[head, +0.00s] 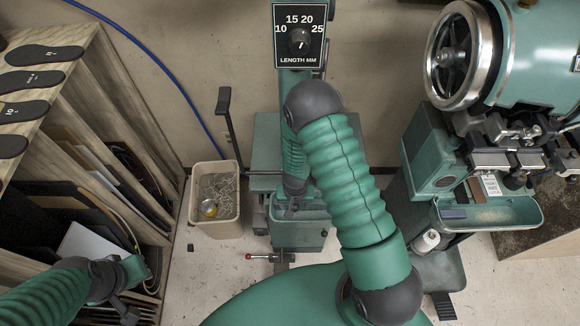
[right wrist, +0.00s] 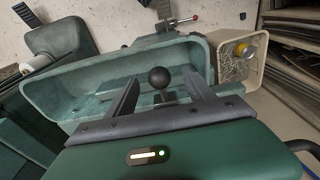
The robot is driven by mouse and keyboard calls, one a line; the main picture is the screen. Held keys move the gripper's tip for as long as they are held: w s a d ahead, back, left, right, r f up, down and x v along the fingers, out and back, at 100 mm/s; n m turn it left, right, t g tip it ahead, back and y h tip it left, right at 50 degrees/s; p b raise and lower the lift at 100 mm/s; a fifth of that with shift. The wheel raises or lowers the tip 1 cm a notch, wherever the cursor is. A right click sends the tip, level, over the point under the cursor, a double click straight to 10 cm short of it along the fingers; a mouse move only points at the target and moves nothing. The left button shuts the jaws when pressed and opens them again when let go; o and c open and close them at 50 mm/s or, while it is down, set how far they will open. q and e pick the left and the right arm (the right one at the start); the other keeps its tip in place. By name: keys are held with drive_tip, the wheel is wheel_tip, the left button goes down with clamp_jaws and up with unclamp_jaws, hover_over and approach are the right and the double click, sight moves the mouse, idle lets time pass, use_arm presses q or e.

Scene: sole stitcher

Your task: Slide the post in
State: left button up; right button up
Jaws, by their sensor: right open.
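A black ball knob (right wrist: 158,76) on a short dark stem shows in the right wrist view, between the two fingers of my right gripper (right wrist: 160,88). The fingers are spread, with a gap on both sides of the knob. I cannot tell whether this knob belongs to the post, and no part is clearly recognisable as the post. In the head view my right gripper (head: 292,208) points down over the green machine base (head: 298,236), and my arm hides much of the machine. My left gripper (head: 118,283) is at the lower left by the shelf, its fingers unclear.
A beige bin (head: 214,230) with metal bits and a yellow item stands left of the base. A red-tipped lever (head: 262,257) sticks out low in front. A shelf of soles (head: 70,60) is at left. A green stitching machine (head: 500,60) with a handwheel is at right.

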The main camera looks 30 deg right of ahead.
drive_tip(key=r+p, duration=0.1)
drive_tip(key=r, duration=0.1)
drive_tip(key=s+r+p, duration=0.1)
drive_tip(key=r, duration=0.1)
drive_tip(key=a+r+p, duration=0.1)
drive_tip(key=r+p, duration=0.1)
drive_tip(key=shift+s+r, duration=0.1)
drive_tip(key=shift+s, duration=0.15)
wheel_tip(320, 180, down, 8)
drive_tip(key=b, duration=0.8)
